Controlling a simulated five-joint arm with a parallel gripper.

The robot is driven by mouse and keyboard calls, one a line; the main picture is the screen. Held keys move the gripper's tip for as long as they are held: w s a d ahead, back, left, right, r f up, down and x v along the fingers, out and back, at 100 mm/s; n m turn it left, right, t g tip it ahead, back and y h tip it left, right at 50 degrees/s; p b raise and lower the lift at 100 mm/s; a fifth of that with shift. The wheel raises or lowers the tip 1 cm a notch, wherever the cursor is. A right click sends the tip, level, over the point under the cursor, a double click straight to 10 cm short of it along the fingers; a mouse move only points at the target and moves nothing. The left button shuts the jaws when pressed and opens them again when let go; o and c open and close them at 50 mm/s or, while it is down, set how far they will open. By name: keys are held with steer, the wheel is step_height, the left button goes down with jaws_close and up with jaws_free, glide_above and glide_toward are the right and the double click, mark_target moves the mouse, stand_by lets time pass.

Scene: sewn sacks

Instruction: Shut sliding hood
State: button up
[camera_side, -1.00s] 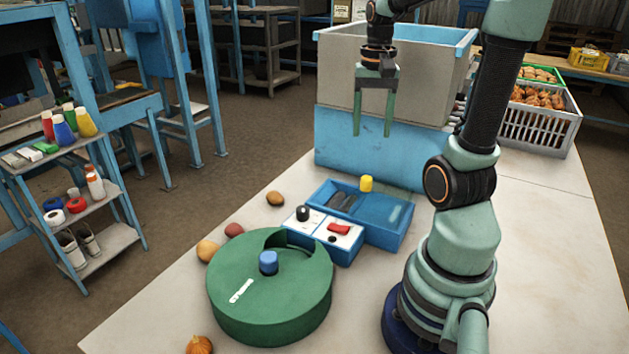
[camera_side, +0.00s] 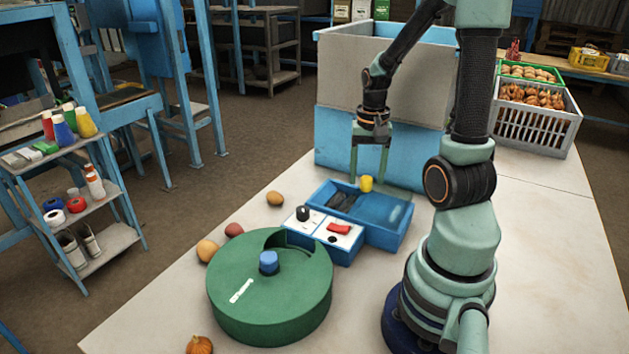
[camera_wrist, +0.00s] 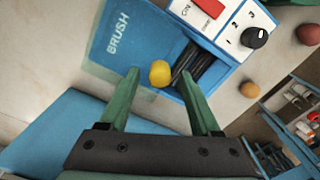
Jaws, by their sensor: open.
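A blue box with a blue sliding hood (camera_side: 385,212) lies on the table. In the wrist view the hood (camera_wrist: 125,45) carries the word BRUSH. A yellow knob (camera_side: 366,184) stands at the hood's edge, and it also shows in the wrist view (camera_wrist: 160,73). The hood is partly open: dark brushes (camera_side: 342,201) show in the uncovered slot beside the knob, and also in the wrist view (camera_wrist: 205,68). My gripper (camera_side: 368,178) is open and points down, with one green finger on each side of the knob in both views. I cannot tell whether the fingertips reach down to the knob's height.
A control panel (camera_side: 318,228) with a red switch and black dial adjoins the box. A green round drum (camera_side: 265,300) with a blue knob stands in front. A grey and blue bin (camera_side: 335,75) rises close behind. Vegetables (camera_side: 275,198) lie at the left. Table at right is partly clear.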

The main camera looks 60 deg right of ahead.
jaws_close()
stand_by(1.4)
